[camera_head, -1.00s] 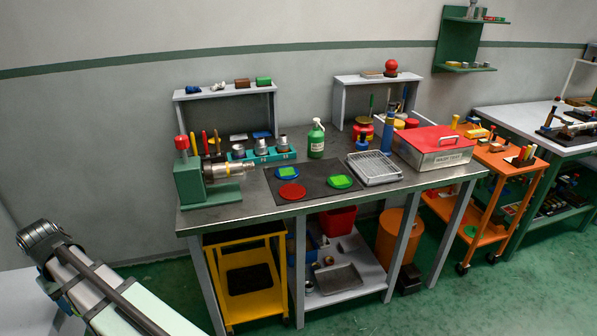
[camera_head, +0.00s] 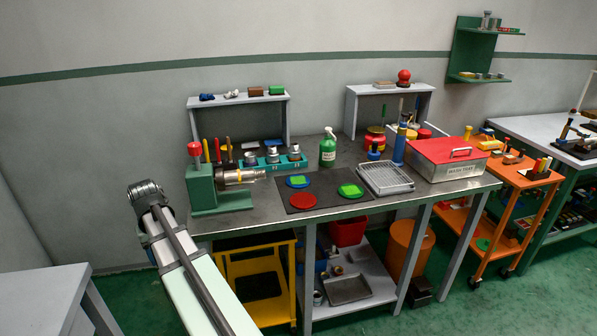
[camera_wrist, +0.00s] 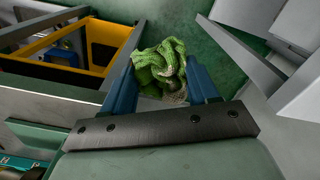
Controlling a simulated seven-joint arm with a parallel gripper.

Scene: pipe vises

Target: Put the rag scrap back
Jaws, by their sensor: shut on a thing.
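A crumpled green rag scrap (camera_wrist: 160,66) with a greyish lower edge is pinched between the blue fingers of my gripper (camera_wrist: 163,82) in the wrist view. The gripper is shut on it, and green floor shows behind it. In the head view my arm reaches in from the bottom edge at left of the workbench (camera_head: 250,222); the gripper and held rag are not visible there. Several small cloth-like pieces sit on the bench's back left shelf (camera_head: 240,100), too small to tell.
A yellow cart (camera_head: 289,294) stands under the bench; its yellow frame (camera_wrist: 122,50) also shows left of the fingers. A grey table (camera_head: 40,290) is at lower left. A red bin (camera_head: 348,231) and an orange bucket (camera_head: 410,247) are below the bench. A vise (camera_head: 203,188) stands at the bench's left end.

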